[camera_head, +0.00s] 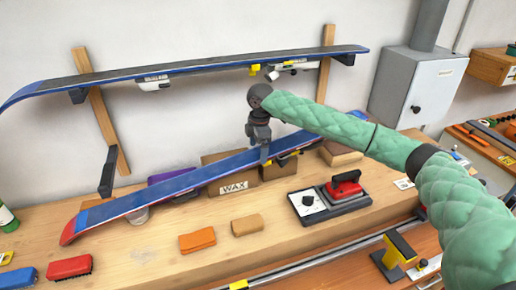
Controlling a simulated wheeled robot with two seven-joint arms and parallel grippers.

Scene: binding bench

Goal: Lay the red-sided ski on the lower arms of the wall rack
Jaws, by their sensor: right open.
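The red-sided ski (190,181), blue on top with a red tip at the left, stretches across the bench from lower left to upper right. What bears it is unclear. My right gripper (263,153) is open at its right half, pointing down, with a finger overlapping the ski; contact cannot be told. The wall rack has two wooden uprights (96,105). Its left lower arm (107,175) shows bare; the right lower arm is not clearly visible behind my arm. Another blue-edged ski (200,66) lies on the upper arms. My left gripper is not in view.
A wax box (234,187) and other boxes stand behind the ski. In front are an orange block (197,240), a tan block (247,225), a red brush (69,267) and a red-handled iron (344,186). A grey wall cabinet (416,85) stands right of the rack.

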